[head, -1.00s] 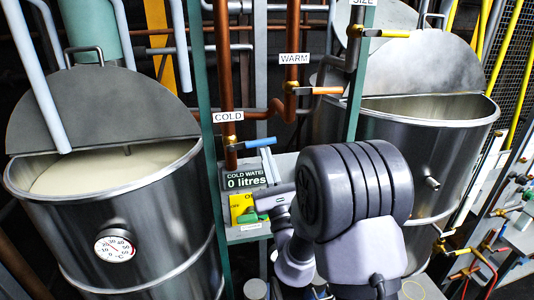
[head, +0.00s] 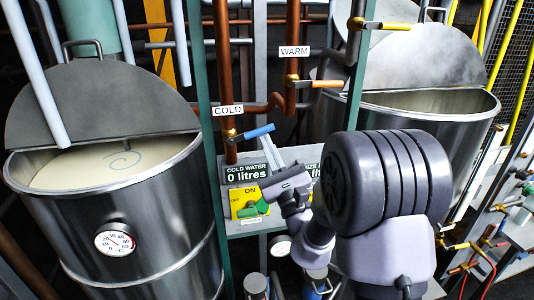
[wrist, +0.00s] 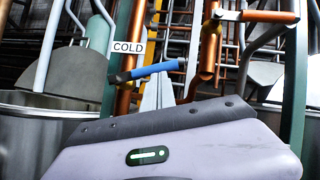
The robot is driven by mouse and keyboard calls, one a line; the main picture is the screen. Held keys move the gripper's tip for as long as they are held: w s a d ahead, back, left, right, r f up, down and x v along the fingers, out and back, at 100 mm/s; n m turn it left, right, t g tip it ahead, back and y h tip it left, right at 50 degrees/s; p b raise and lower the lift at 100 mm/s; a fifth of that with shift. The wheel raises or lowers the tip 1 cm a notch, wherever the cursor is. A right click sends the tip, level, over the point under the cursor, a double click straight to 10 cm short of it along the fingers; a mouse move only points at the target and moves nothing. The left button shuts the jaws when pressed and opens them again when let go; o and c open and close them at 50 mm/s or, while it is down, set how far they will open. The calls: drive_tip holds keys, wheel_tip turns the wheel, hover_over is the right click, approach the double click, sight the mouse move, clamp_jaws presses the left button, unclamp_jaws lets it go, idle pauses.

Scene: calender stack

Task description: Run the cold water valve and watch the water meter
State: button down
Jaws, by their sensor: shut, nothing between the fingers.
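The cold water valve has a blue lever (head: 252,132) on the copper pipe under the COLD label (head: 227,111). The lever points right and slopes slightly up; it also shows in the wrist view (wrist: 154,70). The water meter (head: 246,172) below it reads "COLD WATER 0 litres". My gripper (head: 267,140) is shut and empty, its pale fingers pointing up. Their tips reach the lever's underside near its free end in both views; I cannot tell for certain whether they touch.
A WARM valve with an orange lever (head: 325,84) is to the upper right. A yellow ON/OFF plate with a green handle (head: 250,208) is below the meter. A second meter (head: 313,170) is mostly hidden by my arm. Steel tanks (head: 110,222) stand left and right.

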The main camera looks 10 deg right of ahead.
drive_tip(key=r+n+y, duration=0.1)
drive_tip(key=n, duration=0.1)
drive_tip(key=r+n+g+y, duration=0.1)
drive_tip(key=shift+n, duration=0.4)
drive_tip(key=shift+a+r+n+g+y+p, duration=0.2)
drive_tip(key=shift+r+n+g+y, duration=0.35)
drive_tip(key=shift+n, duration=0.5)
drive_tip(key=shift+a+r+n+g+y+p, duration=0.1)
drive_tip(key=shift+r+n+g+y+p, duration=0.2)
drive_tip(key=shift+n+g+y, duration=0.55)
drive_tip(key=shift+n, duration=0.3)
